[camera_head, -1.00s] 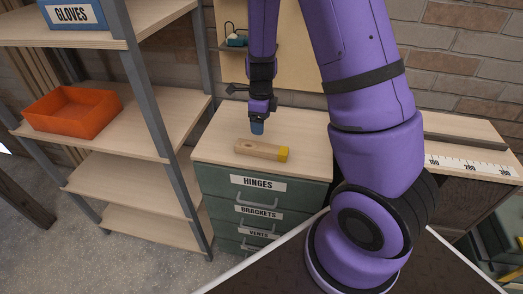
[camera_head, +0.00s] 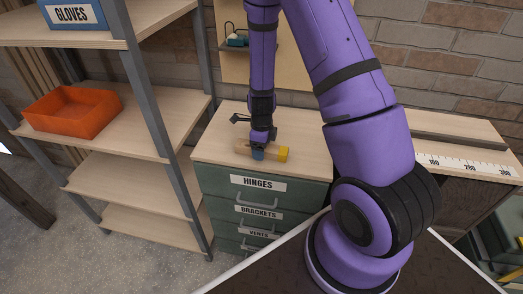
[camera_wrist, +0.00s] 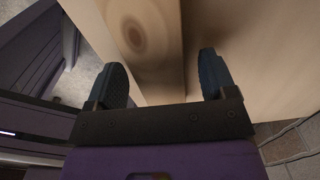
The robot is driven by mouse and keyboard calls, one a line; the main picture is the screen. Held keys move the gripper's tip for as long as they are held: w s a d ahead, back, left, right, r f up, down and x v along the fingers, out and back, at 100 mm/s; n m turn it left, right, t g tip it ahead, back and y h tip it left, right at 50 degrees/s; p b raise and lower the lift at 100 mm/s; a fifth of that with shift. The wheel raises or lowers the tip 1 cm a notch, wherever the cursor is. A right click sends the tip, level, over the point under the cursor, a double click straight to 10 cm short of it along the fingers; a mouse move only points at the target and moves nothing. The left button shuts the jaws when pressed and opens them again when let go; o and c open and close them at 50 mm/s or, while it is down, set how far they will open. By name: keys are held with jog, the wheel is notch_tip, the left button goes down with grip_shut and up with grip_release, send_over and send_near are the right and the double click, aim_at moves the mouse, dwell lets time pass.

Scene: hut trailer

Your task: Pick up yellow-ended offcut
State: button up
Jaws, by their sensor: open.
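The yellow-ended offcut (camera_head: 272,152) is a short pale wooden block with a yellow right end. It lies on top of the drawer cabinet (camera_head: 212,148). My gripper (camera_head: 258,154) is lowered onto it, with a blue fingertip in front of the block. In the wrist view my gripper (camera_wrist: 164,82) is open, its two dark fingers apart. The offcut's wood with a knot (camera_wrist: 140,35) shows between and beyond the fingers. The yellow end is not visible in the wrist view. I cannot tell whether either finger touches the wood.
A shelf rack (camera_head: 150,95) stands at left, with an orange bin (camera_head: 72,112) and a blue gloves box (camera_head: 72,14). A bench with a ruler strip (camera_head: 465,167) is at right.

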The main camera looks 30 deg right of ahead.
jog(key=shift+f, duration=0.3)
jog(key=shift+c, duration=0.4)
jog(key=c, duration=1)
jog(key=shift+r, duration=0.1)
